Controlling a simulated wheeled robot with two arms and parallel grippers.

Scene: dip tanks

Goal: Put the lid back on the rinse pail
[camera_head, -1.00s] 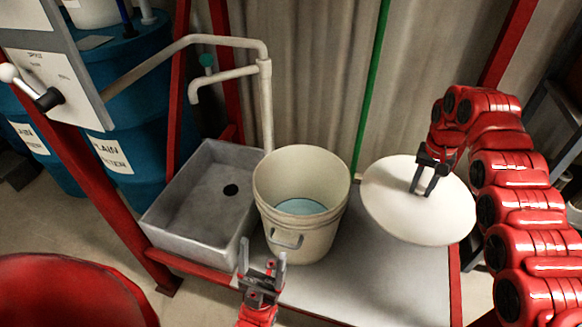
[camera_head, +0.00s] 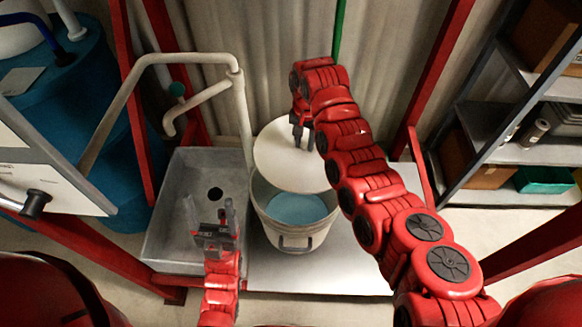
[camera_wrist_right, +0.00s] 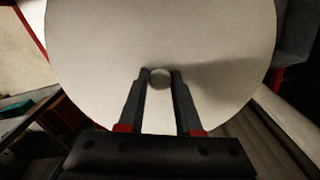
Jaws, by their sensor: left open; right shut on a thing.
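The rinse pail (camera_head: 283,238) is a cream bucket with blue liquid inside and a handle on its front. It stands on the grey bench right of the sink. The round cream lid (camera_head: 278,160) is over the back part of the pail's mouth, and the front of the opening shows liquid. I cannot tell whether the lid touches the rim. My right gripper (camera_head: 300,132) is shut on the lid's knob, which also shows between the fingers in the right wrist view (camera_wrist_right: 160,78).
The grey sink (camera_head: 168,215) with a drain hole is left of the pail, under a cream pipe spout (camera_head: 205,98). Red frame posts stand around the bench. Shelves (camera_head: 510,150) are at the right. The bench (camera_head: 330,272) right of the pail is clear.

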